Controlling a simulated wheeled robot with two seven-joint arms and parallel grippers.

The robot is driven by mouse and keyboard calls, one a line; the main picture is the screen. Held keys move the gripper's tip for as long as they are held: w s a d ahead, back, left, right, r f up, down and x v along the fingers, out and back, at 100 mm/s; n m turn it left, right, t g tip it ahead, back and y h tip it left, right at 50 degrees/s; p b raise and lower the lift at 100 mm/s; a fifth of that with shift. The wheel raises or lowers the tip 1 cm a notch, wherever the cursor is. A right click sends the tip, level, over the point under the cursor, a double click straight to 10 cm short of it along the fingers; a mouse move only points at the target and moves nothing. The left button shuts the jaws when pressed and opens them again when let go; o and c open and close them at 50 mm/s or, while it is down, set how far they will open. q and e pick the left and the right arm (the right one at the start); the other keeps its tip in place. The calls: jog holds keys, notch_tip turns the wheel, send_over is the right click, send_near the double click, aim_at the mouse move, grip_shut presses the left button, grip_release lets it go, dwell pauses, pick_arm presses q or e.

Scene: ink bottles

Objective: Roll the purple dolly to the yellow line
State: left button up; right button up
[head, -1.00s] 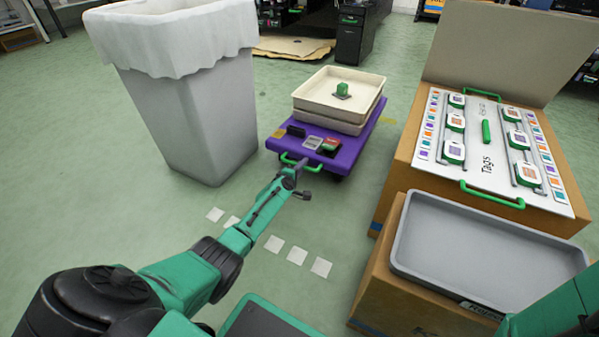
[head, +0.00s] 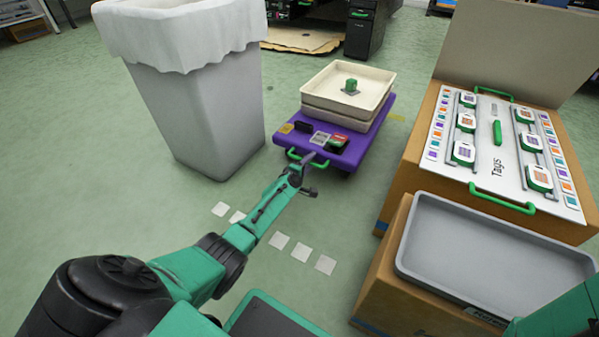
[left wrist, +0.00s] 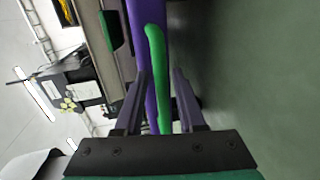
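The purple dolly (head: 352,148) stands on the green floor, carrying stacked cream trays (head: 318,98) with a small green-topped piece in the upper one. Its green handle (head: 294,154) faces me; it also shows in the left wrist view (left wrist: 156,60). My left gripper (head: 312,160) is at this handle. In the left wrist view the fingers (left wrist: 160,88) stand apart, one on each side of the handle, with gaps visible. My right gripper is out of view.
A tall grey bin (head: 205,120) with a white liner stands close left of the dolly. Cardboard boxes with a tag board (head: 490,150) and a grey tray (head: 480,255) stand to the right. White squares (head: 301,252) mark the floor in front. Black cabinets stand behind.

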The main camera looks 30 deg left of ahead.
pick_arm(q)
jog(key=p+v, duration=0.7)
jog(key=v, duration=0.7)
jog(key=shift+s+f, duration=0.2)
jog(key=shift+f, duration=0.05)
